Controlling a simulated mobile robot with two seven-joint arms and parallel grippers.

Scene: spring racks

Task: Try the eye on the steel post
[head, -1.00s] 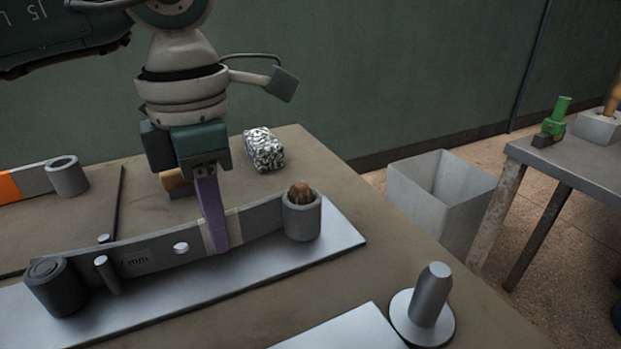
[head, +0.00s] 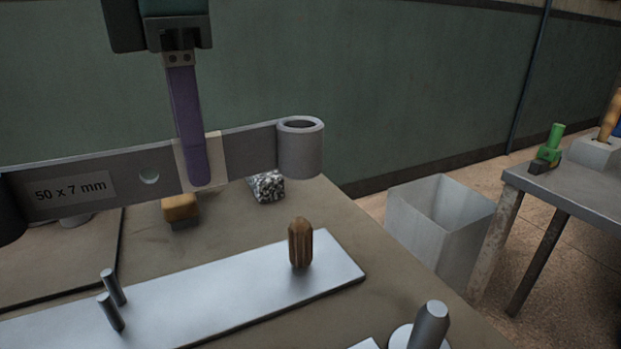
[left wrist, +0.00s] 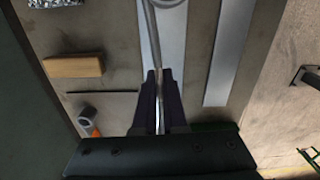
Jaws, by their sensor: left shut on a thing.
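My left gripper (head: 197,170) is shut on a grey spring leaf (head: 105,178) at a pale band and holds it up in the air. The leaf carries a label reading "50 x 7 mm". Its right end is a round open eye (head: 300,150), empty and above the plate. The leaf's left end is dark and cut off by the picture edge. The steel post (head: 431,322) stands upright on a round base at the lower right, well apart from the eye. In the left wrist view the leaf (left wrist: 152,35) shows edge-on between the fingers. My right gripper is not in view.
A steel plate (head: 215,305) bears a brown ribbed peg (head: 301,243) and two short pins (head: 112,288). Behind lie a wooden-topped block (head: 180,208) and a speckled lump (head: 267,187). A grey bin (head: 430,228) and a side table (head: 570,190) stand at the right.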

